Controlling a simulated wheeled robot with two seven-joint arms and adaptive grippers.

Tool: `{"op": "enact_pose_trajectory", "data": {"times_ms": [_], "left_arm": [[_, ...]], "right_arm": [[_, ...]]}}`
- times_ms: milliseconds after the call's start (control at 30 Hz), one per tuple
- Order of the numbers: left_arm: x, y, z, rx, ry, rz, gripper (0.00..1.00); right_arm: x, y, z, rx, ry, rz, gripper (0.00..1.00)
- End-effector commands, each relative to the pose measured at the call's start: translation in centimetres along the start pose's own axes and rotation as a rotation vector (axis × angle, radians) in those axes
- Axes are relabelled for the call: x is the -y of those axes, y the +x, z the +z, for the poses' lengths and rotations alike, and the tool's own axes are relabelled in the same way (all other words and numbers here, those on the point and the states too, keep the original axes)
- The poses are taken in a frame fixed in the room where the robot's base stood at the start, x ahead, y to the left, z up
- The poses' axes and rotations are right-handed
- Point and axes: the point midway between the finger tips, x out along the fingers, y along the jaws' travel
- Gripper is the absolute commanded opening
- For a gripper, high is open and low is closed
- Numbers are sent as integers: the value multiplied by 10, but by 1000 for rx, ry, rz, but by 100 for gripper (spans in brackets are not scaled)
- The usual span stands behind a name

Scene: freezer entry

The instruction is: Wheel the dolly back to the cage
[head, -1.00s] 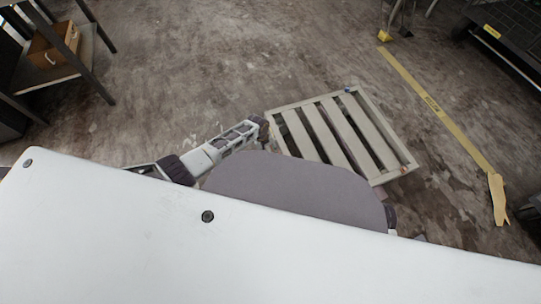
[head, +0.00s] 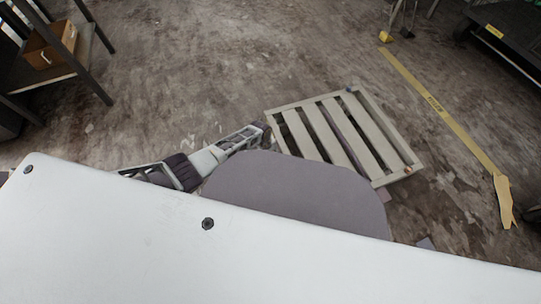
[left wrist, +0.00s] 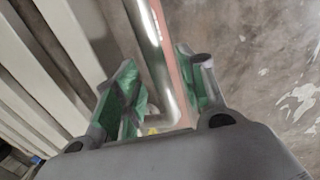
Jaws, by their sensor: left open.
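The dolly (head: 334,131) is a low, pale slatted platform on the floor, just beyond my body in the head view. Its near left part is hidden behind my body. My left arm reaches to its left edge; the fingers cannot be made out there. In the left wrist view, my left gripper (left wrist: 160,72) is open, with green-padded fingers on either side of a shiny bent metal tube (left wrist: 152,40). I cannot tell whether the pads touch it. The dolly's slats (left wrist: 62,60) show to the left of the tube. My right gripper is not in view. I cannot make out a cage.
A dark shelf with a brown box (head: 51,45) stands at the upper left. Yellow tape (head: 437,106) runs along the floor right of the dolly. A dark wheeled unit (head: 508,32) is at the upper right. Floor beyond the dolly is clear.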

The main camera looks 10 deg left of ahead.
Motion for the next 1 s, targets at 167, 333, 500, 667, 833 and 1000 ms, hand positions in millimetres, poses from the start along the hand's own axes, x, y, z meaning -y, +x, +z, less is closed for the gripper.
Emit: {"op": "enact_pose_trajectory", "data": {"times_ms": [167, 333, 500, 667, 833, 1000], "left_arm": [[0, 2, 0, 0, 0, 0, 41], [0, 2, 0, 0, 0, 0, 41], [0, 2, 0, 0, 0, 0, 25], [0, 2, 0, 0, 0, 0, 5], [0, 2, 0, 0, 0, 0, 0], [0, 2, 0, 0, 0, 0, 0]], "right_arm": [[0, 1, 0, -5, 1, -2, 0], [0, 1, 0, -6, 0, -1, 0], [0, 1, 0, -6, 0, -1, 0], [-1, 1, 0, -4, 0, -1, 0], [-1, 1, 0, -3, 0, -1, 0], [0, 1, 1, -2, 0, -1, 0]]}}
